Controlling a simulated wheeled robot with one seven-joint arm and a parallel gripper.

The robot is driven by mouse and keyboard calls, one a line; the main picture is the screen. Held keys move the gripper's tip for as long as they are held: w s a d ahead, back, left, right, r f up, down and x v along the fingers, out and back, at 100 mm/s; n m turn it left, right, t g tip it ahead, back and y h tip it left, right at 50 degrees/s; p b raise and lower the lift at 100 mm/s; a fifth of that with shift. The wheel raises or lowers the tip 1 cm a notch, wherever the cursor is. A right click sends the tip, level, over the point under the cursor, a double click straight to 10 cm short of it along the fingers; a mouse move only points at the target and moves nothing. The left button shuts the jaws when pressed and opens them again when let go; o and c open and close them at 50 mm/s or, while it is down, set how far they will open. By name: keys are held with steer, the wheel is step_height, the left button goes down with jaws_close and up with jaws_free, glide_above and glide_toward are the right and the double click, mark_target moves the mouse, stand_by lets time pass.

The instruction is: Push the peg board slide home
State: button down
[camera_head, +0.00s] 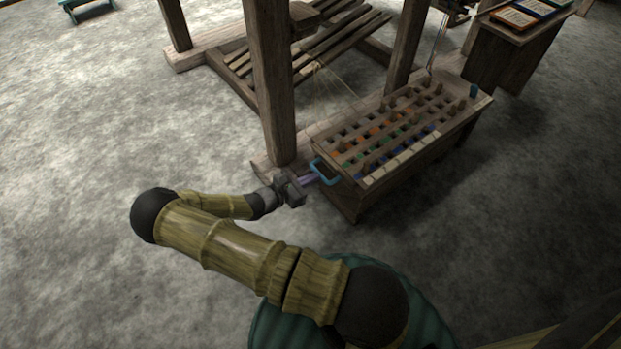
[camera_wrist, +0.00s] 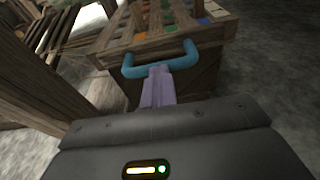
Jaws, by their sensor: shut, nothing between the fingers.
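The peg board slide (camera_head: 395,125) is a wooden board with rows of square holes, coloured squares and several pegs, lying on top of a wooden box. Its blue handle (camera_head: 325,172) sticks out at the near left end; it also shows in the wrist view (camera_wrist: 160,62). My gripper (camera_head: 310,180) is shut and empty, with its pale purple fingers pointing at the handle. In the wrist view the fingertips (camera_wrist: 159,70) overlap the handle's bar near its middle. I cannot tell whether they touch it. How far the slide stands out from the box is unclear.
A thick wooden loom post (camera_head: 272,85) stands just left of the handle, close to my gripper. Slatted loom treadles (camera_head: 320,50) lie behind. A side stand with coloured cards (camera_head: 525,15) is at the far right.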

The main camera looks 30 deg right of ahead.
steer(key=shift+d+r, duration=0.1)
steer(key=shift+d, duration=0.2)
steer(key=p+v, duration=0.5)
steer(key=v, duration=0.9)
steer(key=shift+a, duration=0.3)
